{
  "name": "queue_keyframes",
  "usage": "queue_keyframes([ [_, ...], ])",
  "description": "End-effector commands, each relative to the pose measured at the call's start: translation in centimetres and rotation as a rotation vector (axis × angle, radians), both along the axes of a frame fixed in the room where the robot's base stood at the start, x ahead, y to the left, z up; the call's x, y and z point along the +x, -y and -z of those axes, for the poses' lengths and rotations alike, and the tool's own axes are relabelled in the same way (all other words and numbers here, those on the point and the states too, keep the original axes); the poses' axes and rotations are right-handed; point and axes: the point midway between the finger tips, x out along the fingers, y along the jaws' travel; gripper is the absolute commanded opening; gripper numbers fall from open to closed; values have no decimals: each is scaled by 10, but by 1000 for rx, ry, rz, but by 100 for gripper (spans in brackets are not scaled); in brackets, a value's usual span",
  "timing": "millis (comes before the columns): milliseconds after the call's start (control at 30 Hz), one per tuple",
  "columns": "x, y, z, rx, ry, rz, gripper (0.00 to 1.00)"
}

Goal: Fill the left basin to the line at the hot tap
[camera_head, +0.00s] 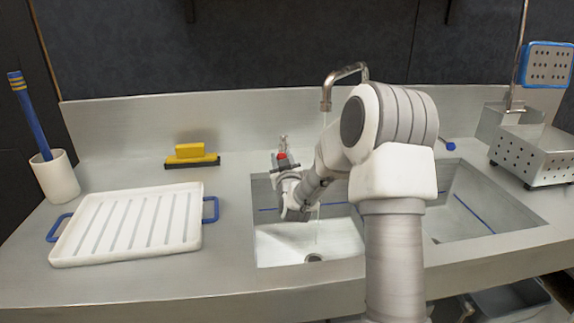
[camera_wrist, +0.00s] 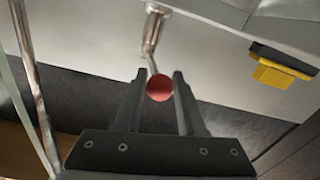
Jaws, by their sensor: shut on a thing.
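The left basin (camera_head: 275,243) is sunk in the counter, with a blue line (camera_head: 268,209) on its inner wall and a drain at its bottom. The hot tap (camera_head: 282,155) has a red knob and stands behind this basin. My gripper (camera_head: 281,163) is shut on the tap's red knob (camera_wrist: 160,88), which sits between the fingers in the wrist view. A curved spout (camera_head: 345,72) rises behind the basins. A thin clear stream (camera_head: 318,232) falls from it into the left basin. The water level is hard to tell; my arm hides part of the basin.
A right basin (camera_head: 485,212) adjoins, partly behind my arm. A white ribbed tray (camera_head: 190,246) with blue handles, a yellow-and-black brush (camera_head: 190,153) and a white cup (camera_head: 56,178) stand left. A perforated metal basket (camera_head: 535,158) stands right.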

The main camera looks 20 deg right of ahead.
Motion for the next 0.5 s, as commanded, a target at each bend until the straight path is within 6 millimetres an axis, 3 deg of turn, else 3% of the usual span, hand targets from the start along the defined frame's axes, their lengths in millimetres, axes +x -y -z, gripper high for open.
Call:
queue_keyframes([
  [500, 18, -33, -1, -1, 1, 267, 0],
])
